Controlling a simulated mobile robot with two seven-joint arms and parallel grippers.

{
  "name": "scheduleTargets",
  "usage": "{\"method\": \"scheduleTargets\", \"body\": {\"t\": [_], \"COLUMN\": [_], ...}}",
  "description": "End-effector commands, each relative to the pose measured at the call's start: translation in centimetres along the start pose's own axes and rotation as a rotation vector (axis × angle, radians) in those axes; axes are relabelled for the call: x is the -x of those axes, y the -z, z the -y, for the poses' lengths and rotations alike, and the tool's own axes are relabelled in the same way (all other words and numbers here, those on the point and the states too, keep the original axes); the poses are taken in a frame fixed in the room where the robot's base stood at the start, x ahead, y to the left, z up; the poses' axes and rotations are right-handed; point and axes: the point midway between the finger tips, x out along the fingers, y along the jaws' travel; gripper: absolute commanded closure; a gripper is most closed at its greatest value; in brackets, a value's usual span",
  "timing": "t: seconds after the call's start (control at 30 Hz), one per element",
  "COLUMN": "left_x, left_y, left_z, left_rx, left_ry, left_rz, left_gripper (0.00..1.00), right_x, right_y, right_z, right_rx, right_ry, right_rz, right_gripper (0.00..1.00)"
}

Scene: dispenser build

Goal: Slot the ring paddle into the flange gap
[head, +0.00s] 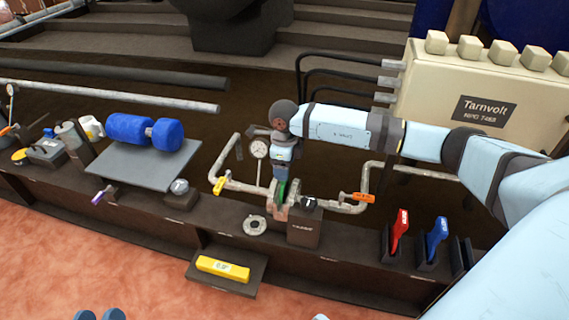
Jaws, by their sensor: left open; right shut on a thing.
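My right gripper (282,184) comes down from above over the pipe and is shut on the green ring paddle (281,191). Only a narrow green strip of the paddle shows below the fingers. Its lower end is at the pale flange pair (277,211) in the middle of the pipe run. I cannot tell how deep it sits in the gap, and its ring is hidden. My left gripper (98,314) shows only as two rounded tips at the bottom edge, apart and empty.
Red (399,232) and blue (436,238) paddles stand in dark holders at right. A dial gauge (259,150), yellow valve handle (219,186) and orange valve handle (357,197) flank the flanges. A loose metal ring (255,225) lies in front, and a yellow block (222,268) sits lower.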

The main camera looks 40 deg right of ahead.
Motion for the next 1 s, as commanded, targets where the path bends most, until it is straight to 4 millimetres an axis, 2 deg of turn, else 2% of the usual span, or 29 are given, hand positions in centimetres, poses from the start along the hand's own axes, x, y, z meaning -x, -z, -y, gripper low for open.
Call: {"method": "scheduleTargets", "body": {"t": [0.5,1.0], "left_x": [0.0,-0.2], "left_y": [-0.5,-0.9], "left_z": [0.1,0.2], "left_rx": [-0.002,0.001], "left_ry": [-0.001,0.001], "left_rz": [-0.004,0.005], "left_gripper": [0.57,0.57], "right_x": [-1.5,-1.6], "right_y": [0.0,0.0], "right_z": [0.0,0.0], "right_rx": [0.0,0.0], "right_ry": [0.001,0.001], "right_rz": [0.001,0.001], "right_gripper": [0.74,0.74]}}
